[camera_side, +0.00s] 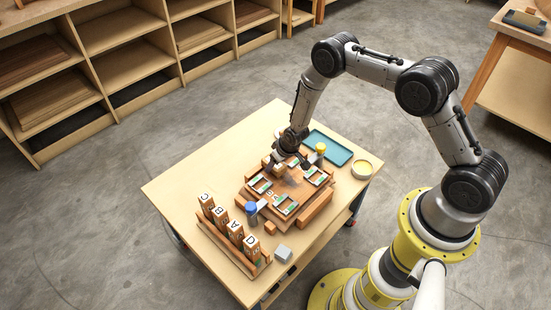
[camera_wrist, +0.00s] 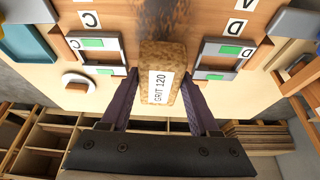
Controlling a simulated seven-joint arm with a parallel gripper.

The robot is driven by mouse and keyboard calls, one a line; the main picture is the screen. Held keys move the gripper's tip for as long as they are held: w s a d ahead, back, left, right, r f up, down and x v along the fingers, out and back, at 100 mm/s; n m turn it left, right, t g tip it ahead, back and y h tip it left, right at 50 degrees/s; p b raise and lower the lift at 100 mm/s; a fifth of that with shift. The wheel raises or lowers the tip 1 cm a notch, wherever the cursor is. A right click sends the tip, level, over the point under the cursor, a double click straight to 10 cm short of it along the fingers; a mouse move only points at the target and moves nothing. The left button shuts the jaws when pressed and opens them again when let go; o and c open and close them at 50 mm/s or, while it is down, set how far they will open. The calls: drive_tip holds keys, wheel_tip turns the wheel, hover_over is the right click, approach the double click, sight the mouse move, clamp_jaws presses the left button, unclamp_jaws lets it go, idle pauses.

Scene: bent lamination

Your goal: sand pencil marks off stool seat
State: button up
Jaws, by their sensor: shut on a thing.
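The stool seat, a brown wooden panel (camera_side: 262,199), lies on the table. It also fills the top of the wrist view (camera_wrist: 132,14). A dark grey smudge of pencil marks (camera_wrist: 210,8) shows on the wood at the top of the wrist view. My gripper (camera_wrist: 160,82) is shut on a tan sanding block (camera_wrist: 176,56) labelled GRIT 120, with one finger on each side. In the side view my gripper (camera_side: 282,160) is low over the seat's far edge. I cannot tell whether the block touches the wood.

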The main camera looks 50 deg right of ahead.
sight(303, 192)
drive_tip(key=shift+s+f, duration=0.65)
drive_tip(key=shift+s, duration=0.3)
drive_tip(key=shift+c, duration=0.6)
drive_tip(key=shift+s, duration=6)
drive_tip(key=shift+w, duration=6.8)
drive_tip(key=shift+w+r, duration=0.1)
drive_tip(key=shift+w, duration=0.1)
drive_tip(key=shift+r, duration=4)
drive_tip(key=shift+w, duration=0.1)
